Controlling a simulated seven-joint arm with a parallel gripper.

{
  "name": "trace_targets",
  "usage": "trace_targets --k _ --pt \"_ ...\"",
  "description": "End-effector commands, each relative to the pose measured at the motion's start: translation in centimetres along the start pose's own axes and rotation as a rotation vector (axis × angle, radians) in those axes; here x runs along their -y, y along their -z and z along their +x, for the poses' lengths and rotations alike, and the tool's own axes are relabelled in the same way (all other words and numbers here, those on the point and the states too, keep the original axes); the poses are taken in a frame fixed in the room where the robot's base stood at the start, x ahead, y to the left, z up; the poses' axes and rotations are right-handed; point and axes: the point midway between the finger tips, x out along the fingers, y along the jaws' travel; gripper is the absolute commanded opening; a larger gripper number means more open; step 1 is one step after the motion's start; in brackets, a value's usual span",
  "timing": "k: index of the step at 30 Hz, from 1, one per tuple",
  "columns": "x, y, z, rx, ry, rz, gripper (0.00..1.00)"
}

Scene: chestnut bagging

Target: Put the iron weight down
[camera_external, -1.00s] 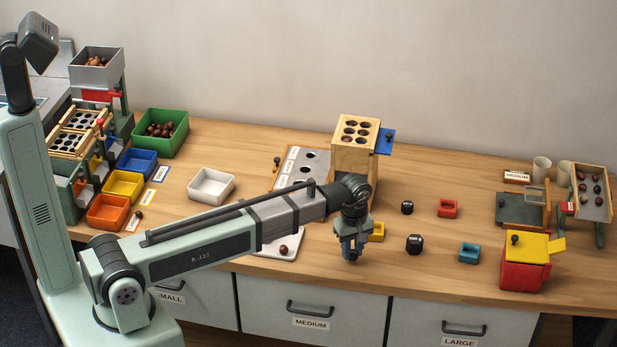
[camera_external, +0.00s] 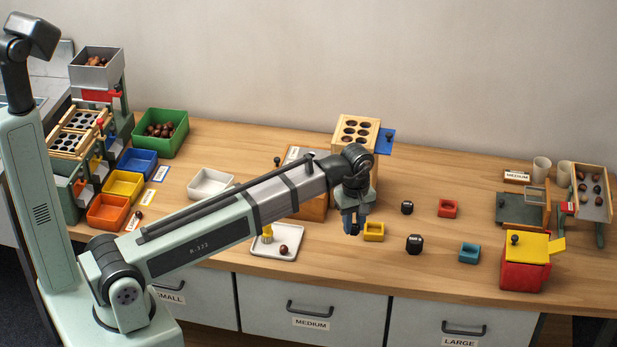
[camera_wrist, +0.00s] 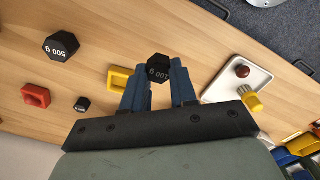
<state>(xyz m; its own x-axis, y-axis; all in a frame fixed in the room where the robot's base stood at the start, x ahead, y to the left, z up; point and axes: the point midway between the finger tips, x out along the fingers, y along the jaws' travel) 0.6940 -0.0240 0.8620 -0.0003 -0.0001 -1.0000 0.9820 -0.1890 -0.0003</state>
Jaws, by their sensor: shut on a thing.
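My gripper (camera_external: 353,230) is over the middle of the bench, just left of the yellow open-topped block (camera_external: 374,232). In the wrist view my gripper (camera_wrist: 158,84) is shut on a black iron weight (camera_wrist: 158,67) with white markings, held between its blue fingers. In the external view the held weight is mostly hidden by the fingers. A larger black weight (camera_external: 414,244) stands on the bench to the right; it also shows in the wrist view (camera_wrist: 61,46), marked 500 g. A smaller black weight (camera_external: 407,207) stands behind it.
A red block (camera_external: 447,208) and a teal block (camera_external: 469,252) lie farther right. A white tray (camera_external: 258,251) with a chestnut and a yellow knobbed piece is left of my gripper. A wooden box with holes (camera_external: 353,160) stands behind. Bare wood separates the weights and blocks.

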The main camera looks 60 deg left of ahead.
Motion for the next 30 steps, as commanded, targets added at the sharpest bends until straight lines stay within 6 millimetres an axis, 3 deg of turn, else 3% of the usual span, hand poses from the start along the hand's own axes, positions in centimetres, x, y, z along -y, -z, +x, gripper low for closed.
trace_targets --k 9,17,30 --pt "-0.1 0.0 -4.9 0.0 -0.002 0.0 0.0" --pt "-0.6 6.0 -4.5 0.0 0.0 -0.139 0.0" --pt "0.3 19.0 -4.6 0.0 -0.001 -0.437 0.0"
